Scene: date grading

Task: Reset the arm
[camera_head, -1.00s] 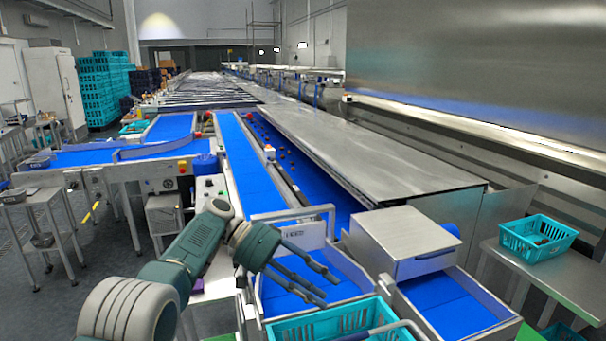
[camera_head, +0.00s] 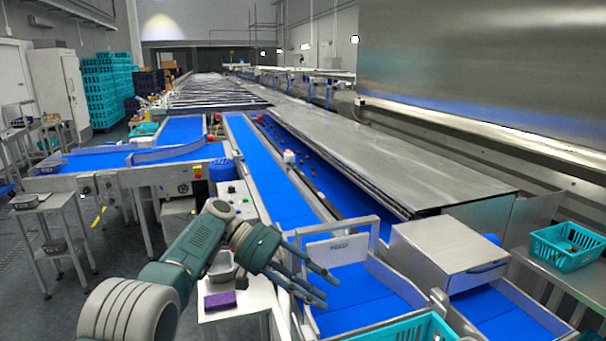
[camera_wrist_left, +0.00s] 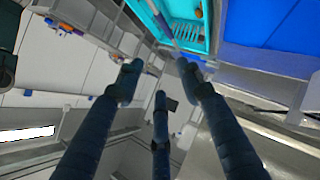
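My left arm comes in from the lower left in the head view. Its gripper (camera_head: 312,287) has its fingers extended and spread, with nothing between them. It hangs above the near end of the blue conveyor chute. In the left wrist view the gripper (camera_wrist_left: 158,85) shows three dark fingers held apart and empty. A teal crate (camera_wrist_left: 185,22) lies beyond the fingertips there. My right gripper is not in either view.
A teal crate (camera_head: 405,331) sits at the bottom edge, close to my left gripper. A steel box (camera_head: 447,250) stands right of the chute. A small table (camera_head: 238,298) holds a purple sponge (camera_head: 220,300) and a metal tray. Another teal crate (camera_head: 568,245) stands at right.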

